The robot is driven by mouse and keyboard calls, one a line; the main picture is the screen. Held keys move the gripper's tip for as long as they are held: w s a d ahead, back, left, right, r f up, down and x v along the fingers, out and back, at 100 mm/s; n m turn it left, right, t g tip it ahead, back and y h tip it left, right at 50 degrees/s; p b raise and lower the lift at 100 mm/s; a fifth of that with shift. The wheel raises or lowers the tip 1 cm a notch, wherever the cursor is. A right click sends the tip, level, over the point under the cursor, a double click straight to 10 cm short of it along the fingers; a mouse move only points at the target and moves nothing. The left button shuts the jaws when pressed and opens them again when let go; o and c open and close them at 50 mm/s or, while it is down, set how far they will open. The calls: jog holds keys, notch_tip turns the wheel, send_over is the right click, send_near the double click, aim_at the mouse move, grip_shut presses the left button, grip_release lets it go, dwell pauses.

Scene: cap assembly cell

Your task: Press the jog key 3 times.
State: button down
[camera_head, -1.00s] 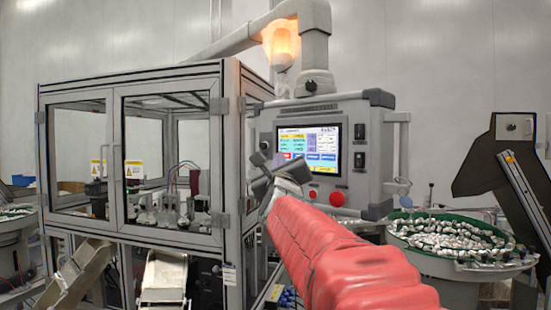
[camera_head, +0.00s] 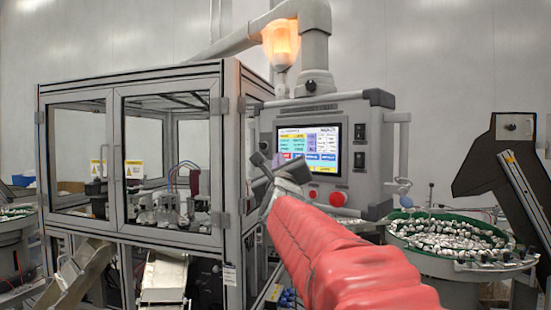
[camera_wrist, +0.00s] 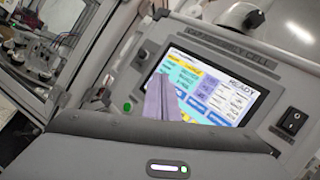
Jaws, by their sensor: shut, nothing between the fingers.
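The control panel (camera_head: 370,110) carries a lit touchscreen (camera_head: 325,146) with coloured fields and keys. The screen also shows in the wrist view (camera_wrist: 243,98), with a "READY" heading and a row of blue keys low on it. The key labels are too small to read, so I cannot tell which is the jog key. My gripper (camera_head: 268,162) is shut and empty, in front of the panel's lower left part. In the wrist view its closed fingers (camera_wrist: 160,92) cover the screen's lower left part. I cannot tell whether the tips touch the panel.
Two red buttons, the larger one (camera_head: 338,199) at right, sit below the screen. A green button (camera_wrist: 127,106) and a black rocker switch (camera_wrist: 292,121) flank the screen. A framed glass enclosure (camera_head: 165,80) stands left; a bowl of parts (camera_head: 455,262) stands right.

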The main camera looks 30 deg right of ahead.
jog(key=a, duration=0.2)
jog(key=s+a, duration=0.1)
jog(key=shift+a, duration=0.35)
jog(key=shift+d, duration=0.2)
jog(key=w+d, duration=0.2)
jog(key=d, duration=0.6)
jog(key=shift+w, duration=0.15)
jog(key=shift+d, duration=0.2)
dwell(2.0)
jog(key=shift+w+d, duration=0.1)
jog(key=shift+d, duration=0.2)
